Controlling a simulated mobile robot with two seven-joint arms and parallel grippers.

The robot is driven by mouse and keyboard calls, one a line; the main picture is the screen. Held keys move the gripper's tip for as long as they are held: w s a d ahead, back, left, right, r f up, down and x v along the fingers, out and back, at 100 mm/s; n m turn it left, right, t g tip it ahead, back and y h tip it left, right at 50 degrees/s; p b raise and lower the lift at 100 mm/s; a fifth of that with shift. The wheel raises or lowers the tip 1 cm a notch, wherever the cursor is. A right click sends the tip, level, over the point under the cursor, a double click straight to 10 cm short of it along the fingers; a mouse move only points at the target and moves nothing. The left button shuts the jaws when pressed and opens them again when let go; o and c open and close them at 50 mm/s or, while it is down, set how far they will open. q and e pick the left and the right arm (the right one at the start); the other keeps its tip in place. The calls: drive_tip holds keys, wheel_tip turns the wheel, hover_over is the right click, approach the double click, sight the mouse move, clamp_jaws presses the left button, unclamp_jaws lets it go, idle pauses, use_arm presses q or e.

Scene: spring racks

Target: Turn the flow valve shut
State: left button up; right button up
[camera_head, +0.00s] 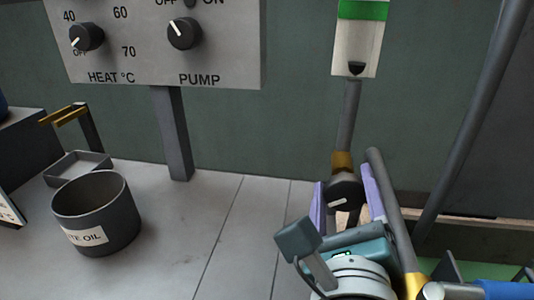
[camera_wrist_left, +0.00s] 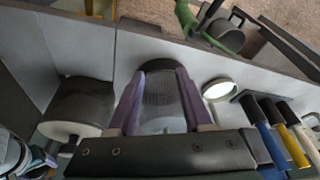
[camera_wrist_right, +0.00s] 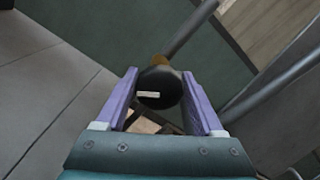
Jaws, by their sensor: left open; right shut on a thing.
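The flow valve is a dark round knob (camera_head: 345,190) with a white mark, below a brass fitting on a grey pipe. My right gripper (camera_head: 346,205) has its purple fingers on both sides of the knob and is shut on it. In the right wrist view the knob (camera_wrist_right: 160,86) sits between the fingertips of the gripper (camera_wrist_right: 160,92), its white mark lying nearly level. My left gripper (camera_wrist_left: 157,92) is open in the left wrist view, with a dark mesh container (camera_wrist_left: 158,90) visible between its fingers; I cannot tell whether they touch.
A flow gauge (camera_head: 357,45) with a green band stands above the valve. A panel (camera_head: 135,50) with HEAT and PUMP knobs is at upper left. A labelled oil pot (camera_head: 97,212) stands on the grey bench at left. Grey pipes (camera_head: 468,125) run close on the right. Mid-bench is clear.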

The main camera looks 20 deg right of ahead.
use_arm(q)
drive_tip(key=shift+a+f, duration=0.1)
drive_tip(key=shift+f, duration=0.3)
use_arm(e)
drive_tip(key=shift+m, duration=0.5)
drive_tip(key=o, duration=1.3)
drive_tip(key=shift+o, duration=0.2)
use_arm(q)
drive_tip(key=shift+b, duration=0.3)
use_arm(e)
drive_tip(key=shift+s, duration=0.1)
use_arm(q)
drive_tip(key=shift+f, duration=0.1)
use_arm(e)
drive_tip(key=shift+s+a, duration=0.25)
drive_tip(key=shift+s, duration=0.1)
use_arm(q)
drive_tip(key=shift+f+b, duration=0.65)
drive_tip(key=shift+b, duration=0.05)
use_arm(e)
drive_tip(key=v, duration=0.9)
